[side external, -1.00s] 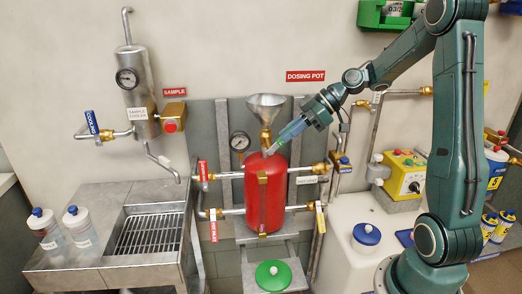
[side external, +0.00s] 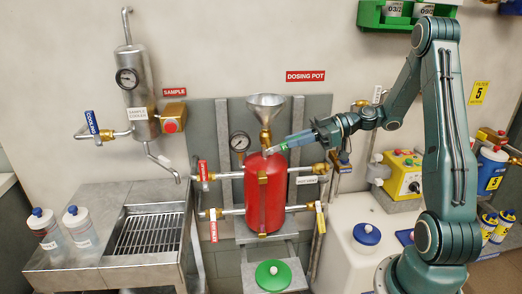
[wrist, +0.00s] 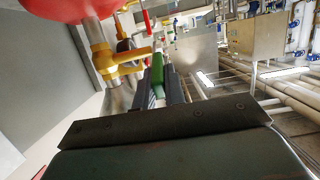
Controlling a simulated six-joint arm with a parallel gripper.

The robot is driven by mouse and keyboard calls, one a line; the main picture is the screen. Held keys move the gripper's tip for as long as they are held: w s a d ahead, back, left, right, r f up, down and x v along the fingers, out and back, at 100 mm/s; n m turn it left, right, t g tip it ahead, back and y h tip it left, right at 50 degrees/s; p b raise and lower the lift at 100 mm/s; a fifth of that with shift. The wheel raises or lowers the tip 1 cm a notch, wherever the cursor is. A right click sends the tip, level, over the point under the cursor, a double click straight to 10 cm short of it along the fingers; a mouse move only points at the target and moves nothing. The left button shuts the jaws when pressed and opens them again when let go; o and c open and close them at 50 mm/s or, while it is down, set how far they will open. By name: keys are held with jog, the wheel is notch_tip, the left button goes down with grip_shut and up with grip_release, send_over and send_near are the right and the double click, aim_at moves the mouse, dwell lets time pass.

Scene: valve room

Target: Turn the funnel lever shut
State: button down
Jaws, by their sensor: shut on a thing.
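The funnel (side external: 265,101) stands above the red dosing pot (side external: 266,208), with a brass valve (side external: 265,140) between them. The funnel lever (side external: 279,148) runs right and slightly up from below the brass valve, in the side view. My gripper (side external: 303,139) reaches in from the right and is shut on the lever's outer part. In the wrist view a green sleeve (wrist: 157,68) sits between the dark fingers of my gripper (wrist: 161,90). Their exact contact is small and partly hidden.
A pressure gauge (side external: 240,142) stands left of the valve. Brass side valves (side external: 322,169) and pipes flank the pot. A yellow control box (side external: 403,174) stands to the right. The wall above the funnel is clear.

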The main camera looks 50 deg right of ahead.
jog(key=c, duration=1.5)
grip_release()
jog(key=shift+o, duration=0.2)
jog(key=shift+r, duration=0.1)
